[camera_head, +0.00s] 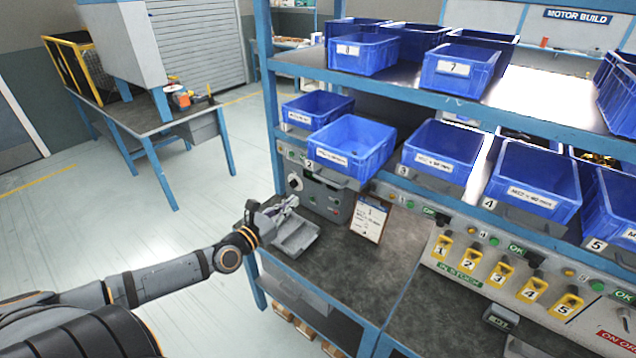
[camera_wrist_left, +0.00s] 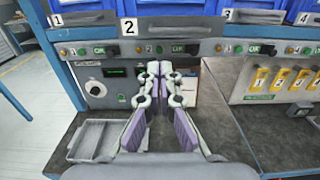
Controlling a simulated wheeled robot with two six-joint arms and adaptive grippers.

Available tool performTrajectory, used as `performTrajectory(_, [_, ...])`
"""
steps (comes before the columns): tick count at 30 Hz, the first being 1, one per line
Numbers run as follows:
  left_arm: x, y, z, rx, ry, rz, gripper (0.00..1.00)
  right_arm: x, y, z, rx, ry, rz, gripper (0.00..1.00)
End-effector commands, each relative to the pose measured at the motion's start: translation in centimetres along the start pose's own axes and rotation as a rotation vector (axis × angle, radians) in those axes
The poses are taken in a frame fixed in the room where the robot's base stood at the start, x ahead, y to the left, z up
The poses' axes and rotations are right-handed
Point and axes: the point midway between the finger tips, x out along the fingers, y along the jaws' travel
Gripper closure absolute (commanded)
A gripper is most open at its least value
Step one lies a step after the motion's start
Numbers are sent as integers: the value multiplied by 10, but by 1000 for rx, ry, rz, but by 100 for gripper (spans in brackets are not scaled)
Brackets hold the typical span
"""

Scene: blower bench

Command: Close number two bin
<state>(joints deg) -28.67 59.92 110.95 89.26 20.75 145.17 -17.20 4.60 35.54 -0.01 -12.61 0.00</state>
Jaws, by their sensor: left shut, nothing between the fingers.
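The number two bin (camera_head: 352,145) is an open blue bin on the lower shelf of the blue rack. It sticks out farther toward the front than the number one bin (camera_head: 316,108) beside it. My right gripper is not in view.
The grey tray (camera_head: 293,240) lies on the bench under my gripper. A control box (camera_head: 322,196) with a knob and a small paper card (camera_head: 369,221) stand behind it. Bins three (camera_head: 437,152) and four (camera_head: 536,182) are to the right.

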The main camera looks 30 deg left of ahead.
Motion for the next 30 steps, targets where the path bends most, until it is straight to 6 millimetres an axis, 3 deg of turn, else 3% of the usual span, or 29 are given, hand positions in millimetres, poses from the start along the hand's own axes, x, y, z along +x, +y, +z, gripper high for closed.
performTrajectory(12, [82, 0, 1, -4, -8, 1, 100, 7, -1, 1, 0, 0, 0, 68])
performTrajectory(18, [114, -1, -1, -1, -3, -1, 100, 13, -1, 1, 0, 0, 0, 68])
performTrajectory(30, [127, -1, 0, 2, 0, -3, 100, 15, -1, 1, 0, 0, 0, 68])
